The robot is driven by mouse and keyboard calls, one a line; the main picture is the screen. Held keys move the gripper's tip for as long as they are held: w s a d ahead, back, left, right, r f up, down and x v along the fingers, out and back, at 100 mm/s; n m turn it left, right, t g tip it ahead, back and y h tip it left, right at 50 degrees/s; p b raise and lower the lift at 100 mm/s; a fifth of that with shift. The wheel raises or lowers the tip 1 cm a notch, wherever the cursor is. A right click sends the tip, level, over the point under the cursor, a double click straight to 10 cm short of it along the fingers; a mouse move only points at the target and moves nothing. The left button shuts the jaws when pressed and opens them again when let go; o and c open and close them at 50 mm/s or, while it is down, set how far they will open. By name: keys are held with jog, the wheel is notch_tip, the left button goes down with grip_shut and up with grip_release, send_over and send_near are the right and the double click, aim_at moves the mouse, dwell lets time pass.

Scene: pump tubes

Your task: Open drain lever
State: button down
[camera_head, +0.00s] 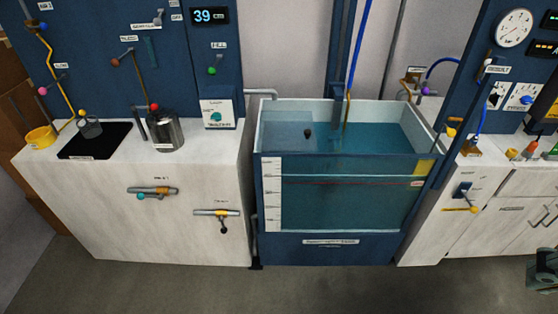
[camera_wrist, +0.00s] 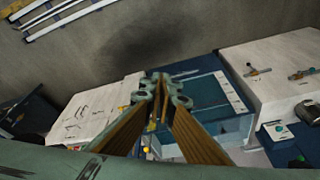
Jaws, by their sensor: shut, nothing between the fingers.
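Two lever valves sit on the front of the left cabinet: one with a teal handle (camera_head: 152,195) and, lower and nearer the tank, one with a black-tipped handle (camera_head: 223,224) hanging down. A yellow lever (camera_head: 460,209) is on the right cabinet front. Their labels are too small to read, so I cannot tell for sure which is the drain lever. The water tank (camera_head: 330,240) stands between the cabinets. In the wrist view my gripper (camera_wrist: 162,84) is shut and empty, its fingers overlapping the view of the tank. It appears apart from all levers.
The left worktop (camera_head: 215,145) holds a metal pot (camera_head: 165,130), a black mat (camera_head: 97,145) and a yellow cup (camera_head: 40,138). Bar handles (camera_head: 543,218) stick out from the right cabinet. The floor (camera_head: 180,285) before the cabinets is clear.

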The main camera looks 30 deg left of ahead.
jog(key=w+a+f+m+g+y, duration=0.1)
jog(key=w+a+f+g+y, duration=0.15)
jog(key=w+a, duration=0.7)
jog(key=w+a+f+m+g+y, duration=0.1)
jog(key=w+a+f+m+y, duration=0.15)
jog(key=w+a, duration=0.7)
jog(key=w+a+f+m+g+y, duration=0.1)
jog(key=w+a+f, duration=0.65)
jog(key=a, duration=0.25)
jog(key=w+a+f+m+g+y, duration=0.1)
jog(key=w+a+f+m+g, duration=0.1)
jog(key=w+a+f, duration=0.6)
jog(key=w+a+f+m+y+p, duration=0.1)
jog(key=a+f+m, duration=0.1)
jog(key=a+f, duration=0.8)
jog(key=w+a+f+m+y, duration=0.15)
jog(key=a+f, duration=0.45)
jog(key=f, duration=0.8)
jog(key=s+a+f+m, duration=0.1)
jog(key=a+f, duration=0.1)
jog(key=f, duration=0.7)
jog(key=s+a+f+m, duration=0.2)
jog(key=f, duration=0.7)
jog(key=s+a+f+m, duration=0.1)
jog(key=a+f+m, duration=0.1)
jog(key=f, duration=0.7)
jog(key=shift+s+a+f, duration=0.15)
jog(key=shift+s+a, duration=0.2)
jog(key=shift+a, duration=0.1)
